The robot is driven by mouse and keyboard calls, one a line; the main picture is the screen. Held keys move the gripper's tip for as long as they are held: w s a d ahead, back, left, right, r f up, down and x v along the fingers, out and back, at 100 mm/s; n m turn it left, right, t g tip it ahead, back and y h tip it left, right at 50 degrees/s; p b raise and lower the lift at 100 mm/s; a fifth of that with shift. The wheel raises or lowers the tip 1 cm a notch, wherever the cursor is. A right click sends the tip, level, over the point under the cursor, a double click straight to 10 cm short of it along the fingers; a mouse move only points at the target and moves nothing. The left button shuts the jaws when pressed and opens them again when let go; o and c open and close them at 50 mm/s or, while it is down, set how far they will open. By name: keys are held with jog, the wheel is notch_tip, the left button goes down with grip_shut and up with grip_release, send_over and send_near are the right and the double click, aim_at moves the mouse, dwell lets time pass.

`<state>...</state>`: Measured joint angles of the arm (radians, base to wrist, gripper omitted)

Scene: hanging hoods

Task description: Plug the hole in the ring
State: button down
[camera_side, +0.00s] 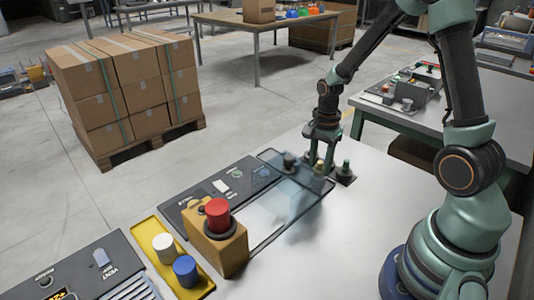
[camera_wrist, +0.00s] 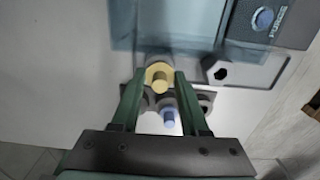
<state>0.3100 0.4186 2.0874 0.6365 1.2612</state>
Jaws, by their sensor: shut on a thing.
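My gripper (camera_side: 320,165) is shut on a small yellow plug (camera_wrist: 160,77), a round-flanged piece with a narrower stub, between the fingertips in the wrist view. It is above the far right end of the white bench, close to a dark holder (camera_side: 346,174) with a green-tipped post. In the wrist view, a blue peg (camera_wrist: 169,117) and dark round sockets of the holder (camera_wrist: 205,101) show below the yellow plug. A grey ring with a dark hole (camera_wrist: 220,73) is right of the plug, apart from it. I cannot tell whether the plug touches the holder.
A see-through hood (camera_side: 290,200) stands over the bench beside my gripper. A dark panel (camera_side: 185,205) has buttons. A yellow box (camera_side: 225,250) carries a red button (camera_side: 217,212). A yellow tray (camera_side: 150,226) holds white and blue cylinders. The bench's right front is clear.

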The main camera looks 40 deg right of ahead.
jog(key=shift+f, duration=0.25)
grip_release()
dwell(0.3)
jog(key=shift+r, duration=3.5)
jog(key=s+a+r+n+t, duration=0.2)
jog(key=s+a+r+n, duration=0.1)
jog(key=a+r+n, duration=0.2)
jog(key=s+a+r+n+t, duration=0.3)
jog(key=a+r+n, duration=0.3)
jog(key=r+n, duration=0.3)
jog(key=n, duration=0.4)
jog(key=shift+s+t, duration=0.15)
jog(key=shift+t, duration=0.15)
